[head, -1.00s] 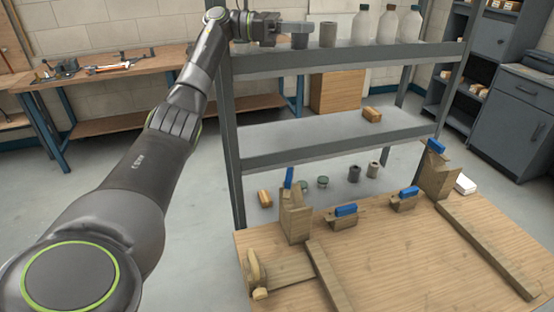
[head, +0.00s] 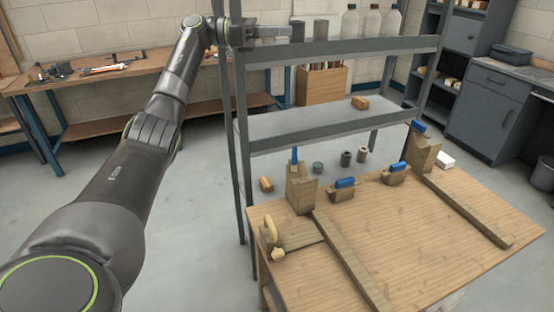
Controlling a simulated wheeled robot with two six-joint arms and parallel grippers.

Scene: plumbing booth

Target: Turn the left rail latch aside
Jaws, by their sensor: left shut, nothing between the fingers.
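A wooden block post (head: 302,190) stands at the far end of the left wooden rail (head: 345,258) on the table. A blue piece (head: 294,156) stands upright at this post; I take it for the left rail latch. A similar post (head: 420,153) at the right rail (head: 465,208) carries a tilted blue piece (head: 418,126). My left gripper (head: 284,33) is shut and empty, up at the shelf's top board, beside a dark grey cylinder (head: 297,31) and well away from the blue piece. Whether it touches the cylinder I cannot tell. My right gripper is out of view.
The metal shelf (head: 350,49) stands behind the wooden table (head: 400,240), with bottles (head: 372,22) on its top board. Two small wooden blocks with blue tops (head: 344,190) (head: 395,174) sit between the posts. The table's middle is clear.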

